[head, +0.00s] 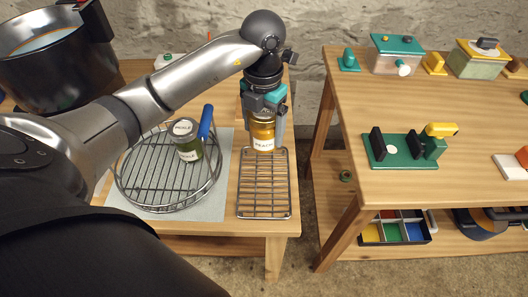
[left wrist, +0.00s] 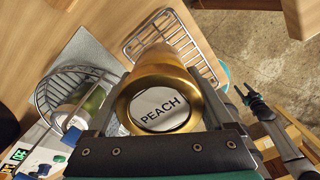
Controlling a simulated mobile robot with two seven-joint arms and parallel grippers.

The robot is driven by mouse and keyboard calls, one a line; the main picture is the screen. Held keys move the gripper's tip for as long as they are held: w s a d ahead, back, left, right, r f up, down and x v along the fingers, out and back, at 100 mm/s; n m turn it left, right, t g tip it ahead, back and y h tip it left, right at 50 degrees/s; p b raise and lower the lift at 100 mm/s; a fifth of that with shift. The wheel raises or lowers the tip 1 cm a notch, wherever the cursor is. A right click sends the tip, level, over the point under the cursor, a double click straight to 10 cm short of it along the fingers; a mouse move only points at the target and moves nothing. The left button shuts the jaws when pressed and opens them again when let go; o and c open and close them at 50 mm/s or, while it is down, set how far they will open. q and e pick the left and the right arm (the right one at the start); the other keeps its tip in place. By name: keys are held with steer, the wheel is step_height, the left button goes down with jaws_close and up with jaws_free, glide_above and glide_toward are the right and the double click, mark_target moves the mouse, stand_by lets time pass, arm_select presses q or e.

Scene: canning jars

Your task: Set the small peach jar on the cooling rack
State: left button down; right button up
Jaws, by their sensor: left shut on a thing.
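The small peach jar (head: 263,134) has a gold lid, orange contents and a white PEACH label. My left gripper (head: 264,120) is shut on it from above and holds it upright. In the left wrist view the jar's lid (left wrist: 160,108) sits between the fingers. The rectangular wire cooling rack (head: 264,188) lies on the wooden table. In the head view the jar overlaps the rack's far end; I cannot tell whether its base touches. The rack (left wrist: 150,22) also shows behind the jar in the left wrist view.
A round wire basket (head: 132,190) left of the rack holds a green pickle jar (head: 188,150), with a blue handle (head: 206,121) beside it. A floor gap separates a second table (head: 430,205), which carries several fixtures. The rack's near part is bare.

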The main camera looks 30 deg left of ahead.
mark_target(264, 111)
arm_select(q)
step_height(264, 111, down, 4)
steer(key=shift+r, duration=0.25)
steer(key=shift+f+b, duration=0.55)
steer(key=shift+f, duration=1.2)
arm_select(e)
steer(key=shift+d+f, duration=0.4)
steer(key=shift+f, duration=0.3)
arm_select(q)
jaws_free()
steer(key=shift+f, duration=0.15)
arm_select(e)
steer(key=shift+f, duration=0.1)
arm_select(q)
step_height(264, 111, up, 12)
steer(key=shift+r+p, duration=0.15)
steer(key=shift+p, duration=1)
arm_select(e)
step_height(264, 111, up, 2)
steer(key=shift+r, duration=0.25)
